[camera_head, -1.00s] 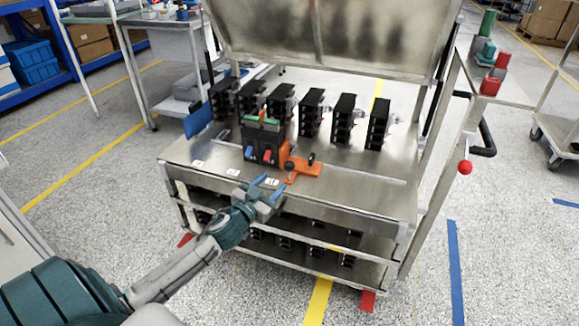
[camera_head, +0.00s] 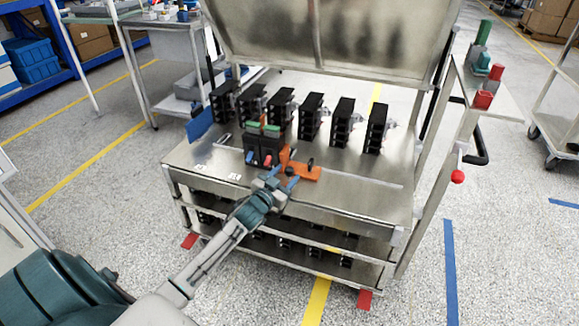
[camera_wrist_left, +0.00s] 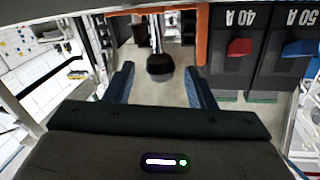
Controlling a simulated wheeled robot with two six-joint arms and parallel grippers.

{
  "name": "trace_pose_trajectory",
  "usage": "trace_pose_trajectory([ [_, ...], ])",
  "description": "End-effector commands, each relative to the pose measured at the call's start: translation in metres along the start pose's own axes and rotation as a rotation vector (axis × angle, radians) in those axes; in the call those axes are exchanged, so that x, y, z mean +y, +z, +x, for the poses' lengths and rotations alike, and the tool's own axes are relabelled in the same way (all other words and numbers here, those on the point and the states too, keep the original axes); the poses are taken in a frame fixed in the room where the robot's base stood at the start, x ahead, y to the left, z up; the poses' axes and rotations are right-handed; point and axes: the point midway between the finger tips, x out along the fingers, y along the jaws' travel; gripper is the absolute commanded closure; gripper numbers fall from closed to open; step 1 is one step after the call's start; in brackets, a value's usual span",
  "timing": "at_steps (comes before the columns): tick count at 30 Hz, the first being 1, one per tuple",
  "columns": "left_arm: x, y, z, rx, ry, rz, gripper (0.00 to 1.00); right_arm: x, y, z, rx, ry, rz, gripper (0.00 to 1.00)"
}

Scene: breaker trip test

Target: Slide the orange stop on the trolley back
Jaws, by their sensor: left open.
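The orange stop (camera_head: 306,171) lies on the metal top of the trolley (camera_head: 370,195), right beside two black breakers (camera_head: 264,147). A dark knob stands on it. My left gripper (camera_head: 281,179) is open at the near side of the stop, partly covering it. In the left wrist view the open fingers (camera_wrist_left: 159,76) lie on either side of a dark round knob (camera_wrist_left: 160,66), with nothing clamped. The orange edge (camera_wrist_left: 202,35) shows beyond the right finger. Whether the fingers touch the stop is unclear. My right gripper is out of view.
A row of black breakers (camera_head: 312,120) stands behind on the trolley top. In the left wrist view, breakers marked 40 A (camera_wrist_left: 236,50) and 50 A (camera_wrist_left: 297,52) stand close on the right. The trolley top right of the stop is clear.

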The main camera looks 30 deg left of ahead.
Motion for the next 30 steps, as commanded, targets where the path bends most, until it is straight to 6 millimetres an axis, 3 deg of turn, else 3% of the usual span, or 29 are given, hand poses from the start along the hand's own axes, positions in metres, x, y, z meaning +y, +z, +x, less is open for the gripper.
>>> trace_pose_trajectory([
  [9, 0.000, 0.001, 0.021, 0.000, -0.002, -0.001, 0.50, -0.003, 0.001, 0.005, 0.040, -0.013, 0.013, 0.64],
  [24, 0.000, 0.000, 0.028, -0.001, 0.000, 0.001, 0.50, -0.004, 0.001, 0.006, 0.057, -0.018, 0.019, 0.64],
  [25, 0.000, 0.000, 0.028, -0.001, 0.000, 0.001, 0.52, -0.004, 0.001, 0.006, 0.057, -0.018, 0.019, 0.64],
  [30, 0.000, 0.000, 0.028, -0.001, 0.000, 0.001, 0.86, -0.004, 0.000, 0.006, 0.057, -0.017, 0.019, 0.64],
])
